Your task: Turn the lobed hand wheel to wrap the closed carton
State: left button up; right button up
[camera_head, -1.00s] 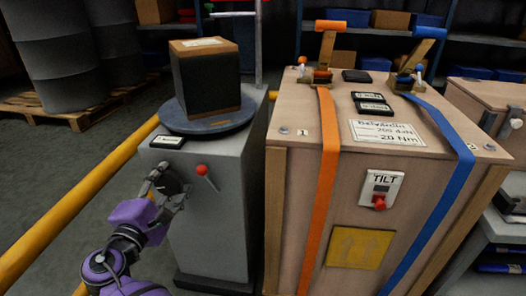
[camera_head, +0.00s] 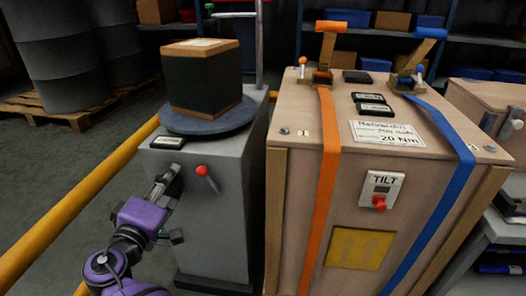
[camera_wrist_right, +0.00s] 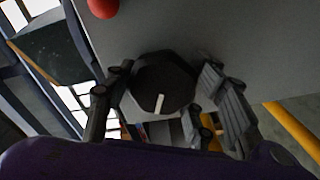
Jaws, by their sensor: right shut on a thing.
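The carton (camera_head: 203,82) stands upright on a round grey turntable (camera_head: 210,122) on top of a grey cabinet. A dark layer covers its sides; brown card shows at top and bottom. The lobed hand wheel (camera_wrist_right: 163,84) is black with a white mark, on the cabinet's face in the right wrist view; in the head view my gripper hides it. My right gripper (camera_head: 173,205), with a purple body, is at the cabinet's front. In the right wrist view the fingers of the right gripper (camera_wrist_right: 167,92) are on both sides of the wheel, shut on it. My left gripper is not in view.
A red-knobbed lever (camera_head: 202,171) sticks out right of my gripper. A large wooden crate (camera_head: 290,215) with orange and blue straps stands close at the right. A yellow rail (camera_head: 75,208) runs along the left. Drums on a pallet stand behind it.

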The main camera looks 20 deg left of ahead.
jog(key=m, duration=0.6)
jog(key=shift+d+r, duration=0.1)
jog(key=shift+m, duration=0.3)
dwell(0.3)
jog(key=o, duration=1.1)
